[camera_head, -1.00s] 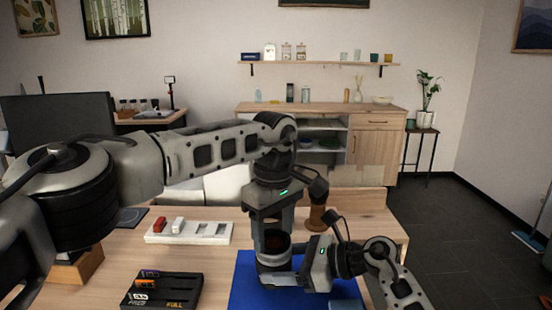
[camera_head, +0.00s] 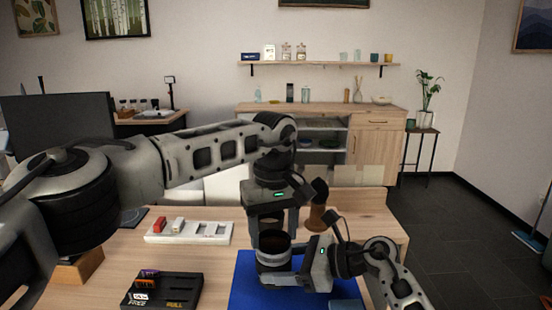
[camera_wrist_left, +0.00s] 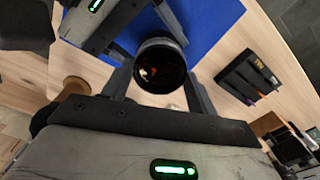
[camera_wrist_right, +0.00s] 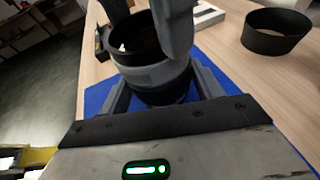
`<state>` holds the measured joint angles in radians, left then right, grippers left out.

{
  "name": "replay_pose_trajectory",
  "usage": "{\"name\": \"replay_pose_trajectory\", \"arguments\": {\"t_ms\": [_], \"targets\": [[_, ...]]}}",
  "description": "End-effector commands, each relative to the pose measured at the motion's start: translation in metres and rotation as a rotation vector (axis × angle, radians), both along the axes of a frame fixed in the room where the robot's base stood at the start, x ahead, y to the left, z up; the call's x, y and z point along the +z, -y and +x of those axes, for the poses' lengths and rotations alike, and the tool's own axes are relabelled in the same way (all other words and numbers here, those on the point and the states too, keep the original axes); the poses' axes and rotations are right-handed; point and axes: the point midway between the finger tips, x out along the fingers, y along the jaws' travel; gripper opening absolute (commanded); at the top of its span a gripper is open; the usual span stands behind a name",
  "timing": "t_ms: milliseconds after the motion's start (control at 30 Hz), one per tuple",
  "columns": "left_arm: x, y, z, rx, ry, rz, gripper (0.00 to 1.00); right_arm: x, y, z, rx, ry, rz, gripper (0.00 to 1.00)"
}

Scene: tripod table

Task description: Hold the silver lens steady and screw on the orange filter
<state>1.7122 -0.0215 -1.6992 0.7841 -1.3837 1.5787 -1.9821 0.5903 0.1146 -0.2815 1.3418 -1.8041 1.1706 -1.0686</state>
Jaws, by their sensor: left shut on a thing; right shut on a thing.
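The silver lens (camera_head: 274,262) stands upright over a blue mat (camera_head: 242,290). My right gripper (camera_head: 278,272) is shut on its grey body from the right. The right wrist view also shows the lens (camera_wrist_right: 155,75) between my fingers. My left gripper (camera_head: 273,232) points straight down over the lens top, one finger on each side of the dark rim. The orange filter (camera_wrist_left: 160,66) appears as a dark ring with a small reddish glint, between my left fingers. Its seating against the lens is hard to tell.
A black tray (camera_head: 180,300) with small items lies at the left front. A white holder (camera_head: 200,239) with red and white pieces is behind it. A brown wooden object (camera_head: 318,216) stands behind my right gripper.

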Motion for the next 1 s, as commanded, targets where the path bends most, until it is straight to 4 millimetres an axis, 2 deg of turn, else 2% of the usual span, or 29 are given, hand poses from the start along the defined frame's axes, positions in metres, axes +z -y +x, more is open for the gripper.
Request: {"name": "replay_pose_trajectory", "arguments": {"t_ms": [167,267,300,367,567,633,1000], "targets": [[-0.0040,-0.0006,-0.0010,-0.004,-0.006,0.003,0.29,-0.0018,0.0007,0.0002,-0.002,-0.003,-0.002,0.52],[-0.0045,-0.0008,-0.0010,-0.087,-0.007,0.003,0.29,-0.0016,0.0008,0.0002,-0.002,-0.002,-0.001,0.52],[-0.0044,-0.0010,-0.0009,-0.092,-0.006,0.005,0.67,-0.0015,0.0007,0.0002,-0.002,-0.002,-0.001,0.52],[-0.0043,-0.0008,-0.0008,-0.088,-0.005,0.004,0.83,-0.0015,0.0007,0.0002,-0.002,-0.002,-0.001,0.53],[-0.0031,-0.0003,-0.0005,-0.087,-0.003,0.003,0.84,-0.0015,0.0003,0.0001,-0.002,-0.002,-0.001,0.53],[-0.0027,-0.0003,-0.0004,-0.087,-0.003,0.002,0.94,-0.0015,0.0003,0.0000,-0.002,-0.002,-0.001,0.52],[0.0034,0.0001,0.0001,-0.086,0.000,0.000,0.94,-0.0016,0.0000,-0.0002,-0.001,-0.002,-0.001,0.52]]}}
